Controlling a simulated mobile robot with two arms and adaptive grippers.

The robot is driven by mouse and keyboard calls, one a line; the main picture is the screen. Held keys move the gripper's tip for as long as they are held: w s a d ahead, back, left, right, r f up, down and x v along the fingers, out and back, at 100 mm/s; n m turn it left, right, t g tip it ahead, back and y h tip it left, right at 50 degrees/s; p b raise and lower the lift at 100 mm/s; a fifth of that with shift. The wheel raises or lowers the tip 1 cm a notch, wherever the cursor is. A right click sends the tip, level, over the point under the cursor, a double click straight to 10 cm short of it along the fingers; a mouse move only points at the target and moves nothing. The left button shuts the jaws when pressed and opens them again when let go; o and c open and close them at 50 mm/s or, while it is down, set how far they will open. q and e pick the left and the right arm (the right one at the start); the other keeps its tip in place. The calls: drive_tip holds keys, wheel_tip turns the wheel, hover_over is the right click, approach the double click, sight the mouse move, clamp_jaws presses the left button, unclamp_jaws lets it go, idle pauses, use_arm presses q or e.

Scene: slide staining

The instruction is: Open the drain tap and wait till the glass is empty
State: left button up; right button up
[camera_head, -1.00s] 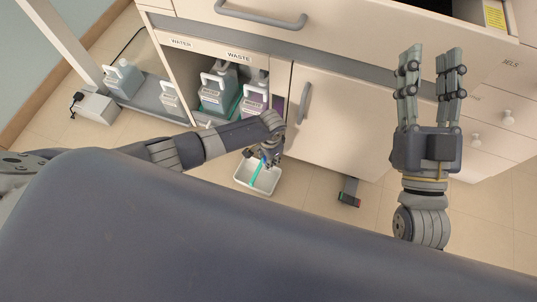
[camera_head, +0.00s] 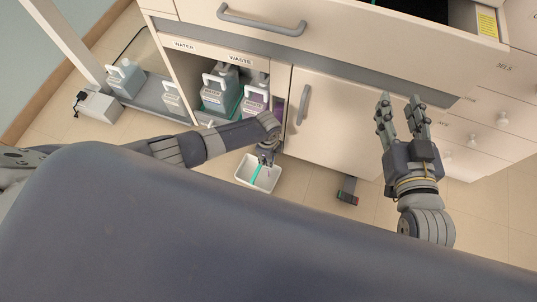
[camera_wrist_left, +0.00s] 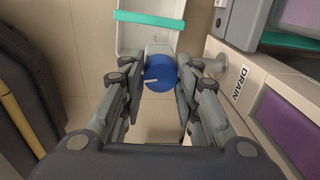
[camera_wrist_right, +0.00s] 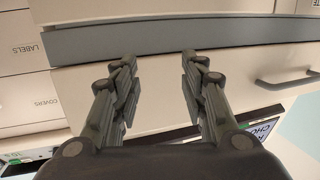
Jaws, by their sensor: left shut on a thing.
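The round blue drain tap knob (camera_wrist_left: 158,73) has a white mark and sits beside the DRAIN label (camera_wrist_left: 238,86) in the left wrist view. My left gripper (camera_wrist_left: 160,80) is shut on the knob, one finger on each side. In the head view the left gripper (camera_head: 267,158) is low at the cabinet front, above a white tray (camera_head: 242,180) on the floor. I cannot make out the glass or any flowing liquid. My right gripper (camera_head: 399,102) is open and empty in front of the cabinet; its spread fingers also show in the right wrist view (camera_wrist_right: 159,62).
Handled containers, including the one under WASTE (camera_head: 217,98), stand in the open bay at left. An open drawer (camera_head: 340,40) juts out above. A closed cabinet door (camera_head: 335,125) is between my arms. A small pedal (camera_head: 347,197) is on the floor.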

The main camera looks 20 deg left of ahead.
use_arm(q)
drive_tip(key=shift+m, duration=1.1)
drive_tip(key=o, duration=1.1)
drive_tip(key=shift+r, duration=0.75)
drive_tip(key=r, duration=1)
drive_tip(key=shift+s+a+r, duration=0.15)
drive_tip(key=shift+s+r, duration=0.1)
drive_tip(key=shift+s, duration=0.1)
